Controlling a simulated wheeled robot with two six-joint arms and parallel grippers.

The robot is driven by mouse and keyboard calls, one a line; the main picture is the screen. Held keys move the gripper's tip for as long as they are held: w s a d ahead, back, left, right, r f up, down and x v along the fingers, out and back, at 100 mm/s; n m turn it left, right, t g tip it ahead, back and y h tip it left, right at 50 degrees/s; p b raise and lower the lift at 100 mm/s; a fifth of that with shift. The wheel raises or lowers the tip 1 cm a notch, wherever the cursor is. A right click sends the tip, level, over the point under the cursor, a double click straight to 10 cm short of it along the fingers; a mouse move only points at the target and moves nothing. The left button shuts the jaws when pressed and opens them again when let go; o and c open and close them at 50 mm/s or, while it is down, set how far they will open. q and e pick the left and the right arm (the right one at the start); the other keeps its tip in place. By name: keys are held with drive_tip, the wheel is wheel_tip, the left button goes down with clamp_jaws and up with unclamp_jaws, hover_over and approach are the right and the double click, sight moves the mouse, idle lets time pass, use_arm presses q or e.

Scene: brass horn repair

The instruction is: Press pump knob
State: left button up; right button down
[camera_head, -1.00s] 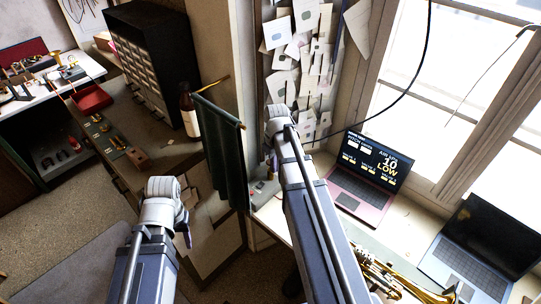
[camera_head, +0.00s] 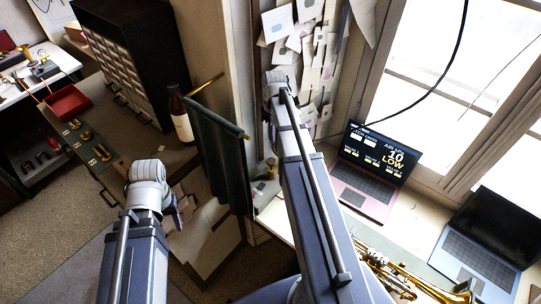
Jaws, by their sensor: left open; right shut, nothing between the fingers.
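I cannot make out the pump knob in this view. A pink laptop (camera_head: 366,178) on the window bench shows a dark screen with an air reading of "10 LOW". My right arm reaches up the middle, and its gripper (camera_head: 271,137) is shut and empty, mostly hidden behind the wrist, beside the green cloth and over the bench's left end. My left gripper (camera_head: 177,213) is open and empty, low at the left, in front of the wooden cabinet. Its fingers are small and partly hidden by the wrist.
A brass horn (camera_head: 410,275) and a dark laptop (camera_head: 482,245) lie on the bench at right. A drawer cabinet (camera_head: 125,60) and red tray (camera_head: 68,103) are at left.

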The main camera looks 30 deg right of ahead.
drive_tip(key=b, duration=1.4)
approach(272, 163)
wheel_tip(272, 163, down, 7)
drive_tip(key=shift+r, duration=0.1)
